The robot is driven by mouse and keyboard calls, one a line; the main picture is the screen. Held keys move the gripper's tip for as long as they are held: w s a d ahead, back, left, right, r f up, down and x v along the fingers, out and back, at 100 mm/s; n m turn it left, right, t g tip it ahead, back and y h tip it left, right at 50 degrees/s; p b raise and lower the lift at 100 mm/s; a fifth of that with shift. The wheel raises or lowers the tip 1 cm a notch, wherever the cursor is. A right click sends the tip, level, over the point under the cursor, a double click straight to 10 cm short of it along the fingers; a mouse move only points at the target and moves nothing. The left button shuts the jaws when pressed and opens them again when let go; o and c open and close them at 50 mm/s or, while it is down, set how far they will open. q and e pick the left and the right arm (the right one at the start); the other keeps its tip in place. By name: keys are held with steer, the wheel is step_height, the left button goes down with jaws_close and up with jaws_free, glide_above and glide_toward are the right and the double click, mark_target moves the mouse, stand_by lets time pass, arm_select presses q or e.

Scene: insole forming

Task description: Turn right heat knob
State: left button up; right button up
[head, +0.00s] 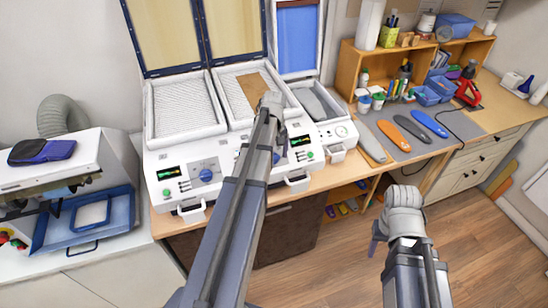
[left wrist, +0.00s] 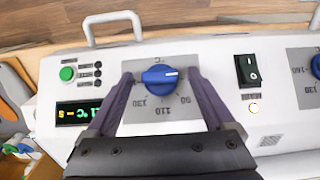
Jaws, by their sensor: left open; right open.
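The right heat knob (left wrist: 159,77) is blue, on a grey dial plate marked with numbers, in the left wrist view. My left gripper (left wrist: 160,74) is open, with one finger on each side of the knob. Small gaps seem to show, and I cannot tell whether either finger touches it. In the head view my left arm hides this knob on the front of the white heating machine (head: 165,160). The left heat knob (head: 205,175) shows further left on the panel. My right gripper (head: 379,232) is open and empty, over the floor in front of the bench.
A black rocker switch (left wrist: 247,70) and a green button (left wrist: 67,73) flank the dial. A handle (left wrist: 112,24) sticks out nearby. Insoles (head: 393,137) lie on the bench to the right.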

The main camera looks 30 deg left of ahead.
arm_select(q)
steer(key=shift+c, duration=0.4)
steer(key=c, duration=1.3)
